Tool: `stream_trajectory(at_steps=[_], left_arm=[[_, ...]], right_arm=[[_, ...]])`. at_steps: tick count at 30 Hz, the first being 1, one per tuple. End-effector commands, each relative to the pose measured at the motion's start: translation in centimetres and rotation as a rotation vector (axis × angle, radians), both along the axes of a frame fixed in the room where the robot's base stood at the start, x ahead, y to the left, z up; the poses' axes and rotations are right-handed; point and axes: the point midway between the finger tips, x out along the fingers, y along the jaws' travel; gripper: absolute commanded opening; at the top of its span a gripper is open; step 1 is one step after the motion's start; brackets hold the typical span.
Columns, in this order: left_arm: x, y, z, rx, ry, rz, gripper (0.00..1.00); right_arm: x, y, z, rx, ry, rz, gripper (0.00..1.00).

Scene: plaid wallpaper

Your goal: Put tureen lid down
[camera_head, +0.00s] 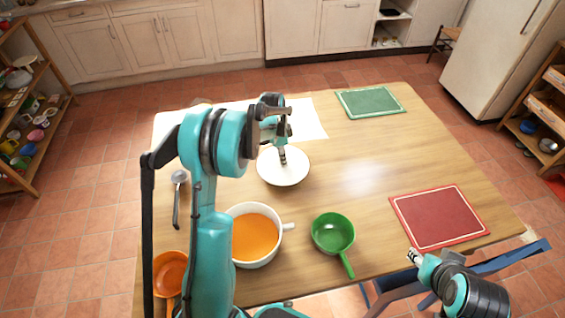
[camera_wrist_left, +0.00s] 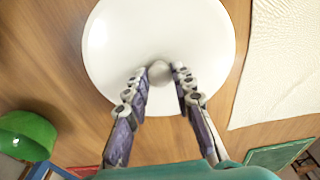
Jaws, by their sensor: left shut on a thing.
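The tureen lid (camera_head: 283,172) is a white round disc at the middle of the table, behind the tureen. My left gripper (camera_head: 282,150) is above it, shut on its knob. In the left wrist view the lid (camera_wrist_left: 120,45) shows from above, with its knob (camera_wrist_left: 159,72) between the fingertips (camera_wrist_left: 159,75). I cannot tell whether the lid touches the table. The white tureen (camera_head: 233,211) stands uncovered with orange soup in it. My right gripper (camera_head: 413,256) is at the table's front right edge, too small to read.
A green pan (camera_head: 333,232) stands right of the tureen, an orange pan (camera_head: 170,270) at front left, a ladle (camera_head: 177,195) at left. A white cloth (camera_head: 306,118), a green mat (camera_head: 370,102) and a red mat (camera_head: 440,216) lie flat. Bare wood is right of the lid.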

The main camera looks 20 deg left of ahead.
Motion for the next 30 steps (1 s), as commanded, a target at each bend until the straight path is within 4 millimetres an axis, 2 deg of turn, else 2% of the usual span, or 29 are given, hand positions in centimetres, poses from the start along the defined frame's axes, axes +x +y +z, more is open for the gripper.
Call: stream_trajectory(at_steps=[1, 3, 14, 15, 17, 26, 30], left_arm=[[0.0, 0.0, -1.2, 0.000, 0.000, 0.000, 0.00], [0.0, 0.0, -1.7, 0.000, 0.000, 0.000, 0.00], [0.0, 0.0, -2.0, 0.000, 0.000, 0.000, 0.00], [0.0, 0.0, -1.9, 0.000, 0.000, 0.000, 0.32], [0.0, 0.0, -1.9, 0.000, 0.000, 0.000, 0.45], [0.0, 0.0, -1.8, 0.000, 0.000, 0.000, 0.45], [-0.1, 0.1, -0.5, 0.001, -0.001, 0.001, 0.45]], right_arm=[[0.0, 0.0, -0.8, 0.000, 0.000, 0.000, 0.40], [0.0, 0.0, -1.0, 0.000, 0.000, 0.000, 0.40], [0.0, 0.0, -1.1, 0.000, 0.000, 0.000, 0.40], [0.0, 0.0, -1.1, 0.000, 0.000, 0.000, 0.40], [0.0, 0.0, -1.0, 0.000, 0.000, 0.000, 0.40], [0.0, 0.0, -1.0, 0.000, 0.000, 0.000, 0.40], [0.0, 0.0, -0.3, 0.000, 0.000, 0.000, 0.40]])
